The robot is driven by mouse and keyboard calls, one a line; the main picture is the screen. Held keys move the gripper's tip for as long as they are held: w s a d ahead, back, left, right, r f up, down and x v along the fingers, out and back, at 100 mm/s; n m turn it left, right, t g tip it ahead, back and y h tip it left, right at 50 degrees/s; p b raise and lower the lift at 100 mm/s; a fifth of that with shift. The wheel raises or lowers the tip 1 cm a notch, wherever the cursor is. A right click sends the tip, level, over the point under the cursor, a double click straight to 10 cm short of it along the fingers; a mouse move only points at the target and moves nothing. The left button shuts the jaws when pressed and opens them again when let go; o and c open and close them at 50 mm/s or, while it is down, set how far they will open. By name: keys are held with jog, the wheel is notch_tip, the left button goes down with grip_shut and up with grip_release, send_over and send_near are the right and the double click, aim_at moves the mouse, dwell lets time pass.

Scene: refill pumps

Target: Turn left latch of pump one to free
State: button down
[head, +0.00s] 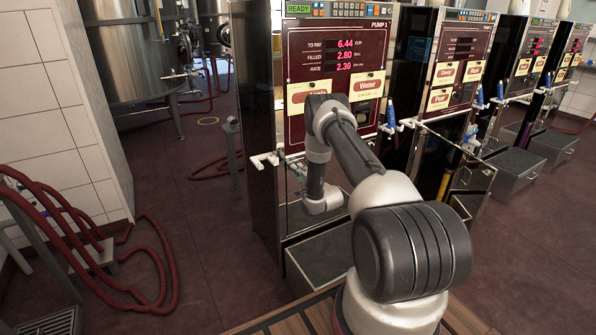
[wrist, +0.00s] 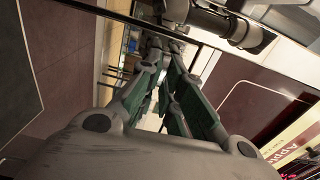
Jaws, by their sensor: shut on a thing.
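Pump one (head: 345,110) stands in the middle of the head view, with a dark red front panel marked PUMP 1. Its left latch (head: 262,161) is a white handle at the left edge of the pump, below the panel. My gripper (head: 292,168) is beside this latch, low at the pump's front, partly hidden by my wrist. In the wrist view, my gripper (wrist: 164,42) shows two grey fingers with green pads, close together at the tips. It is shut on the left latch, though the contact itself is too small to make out. A grey cylindrical part (wrist: 215,22) is right of the tips.
A grey drip tray (head: 325,252) juts out below pump one. More pumps (head: 455,75) stand to the right. A steel tank (head: 125,50) stands at the back left. Red hoses (head: 150,275) lie on the left floor.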

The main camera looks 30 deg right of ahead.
dwell(0.3)
jog(key=c, duration=1.6)
grip_release()
jog(key=s, duration=1.2)
jog(key=shift+d, duration=0.2)
